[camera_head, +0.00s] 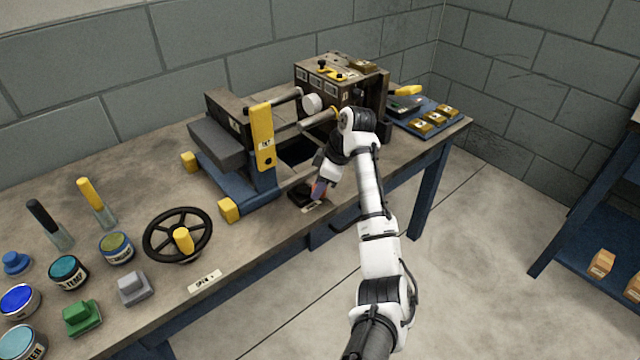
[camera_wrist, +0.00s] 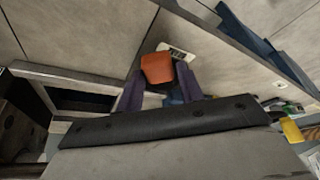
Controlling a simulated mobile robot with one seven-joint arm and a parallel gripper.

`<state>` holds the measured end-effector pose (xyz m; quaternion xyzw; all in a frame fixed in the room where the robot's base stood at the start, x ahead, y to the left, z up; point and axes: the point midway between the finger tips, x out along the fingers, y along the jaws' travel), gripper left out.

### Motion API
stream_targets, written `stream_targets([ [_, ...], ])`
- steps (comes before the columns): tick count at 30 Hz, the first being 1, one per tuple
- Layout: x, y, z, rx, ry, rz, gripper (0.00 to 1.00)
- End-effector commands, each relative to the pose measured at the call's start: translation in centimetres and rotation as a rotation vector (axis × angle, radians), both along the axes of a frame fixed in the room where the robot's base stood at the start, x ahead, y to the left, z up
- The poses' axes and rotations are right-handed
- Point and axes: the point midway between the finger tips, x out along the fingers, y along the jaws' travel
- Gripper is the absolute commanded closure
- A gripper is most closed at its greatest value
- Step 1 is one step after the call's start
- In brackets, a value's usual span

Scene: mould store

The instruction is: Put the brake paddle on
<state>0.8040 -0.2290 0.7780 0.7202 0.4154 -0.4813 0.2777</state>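The brake paddle appears to be the orange-red piece (camera_wrist: 157,67) in the wrist view. It sits between the tips of my gripper's (camera_wrist: 160,84) two dark purple fingers, which stand apart, one on each side. I cannot tell whether they touch it. In the head view my gripper (camera_head: 319,189) is low at the bench's front edge, pointing down, and mostly hides the paddle. A black base (camera_head: 300,194) shows just left of my gripper. A small white label (camera_head: 313,207) lies in front of it; its text is too small to read.
Behind my gripper stands a machine with a yellow lever (camera_head: 263,137) and a brown block (camera_head: 330,85). To the left are a black handwheel (camera_head: 150,233) and several paint tins. A blue tray (camera_head: 428,129) with yellow-brown blocks lies at the right. The floor in front is clear.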

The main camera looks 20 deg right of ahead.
Motion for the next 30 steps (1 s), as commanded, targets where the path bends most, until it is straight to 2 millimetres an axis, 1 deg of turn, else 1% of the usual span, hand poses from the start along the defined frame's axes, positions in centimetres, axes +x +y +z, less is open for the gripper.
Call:
stream_targets([
  [1, 0.0, 0.0, 0.0, 0.0, 0.0, 0.0, 0.7],
  [6, 0.0, 0.0, 0.0, 0.0, 0.0, 0.0, 0.92],
  [11, 0.0, 0.0, 0.1, 0.0, 0.0, -0.005, 0.92],
  [17, -0.3, 0.3, 0.2, 0.001, 0.001, -0.058, 0.92],
  [23, -0.7, 0.7, 0.3, 0.003, 0.0, -0.183, 0.92],
  [30, -1.5, 1.5, 0.4, 0.004, 0.001, -0.401, 0.92],
])
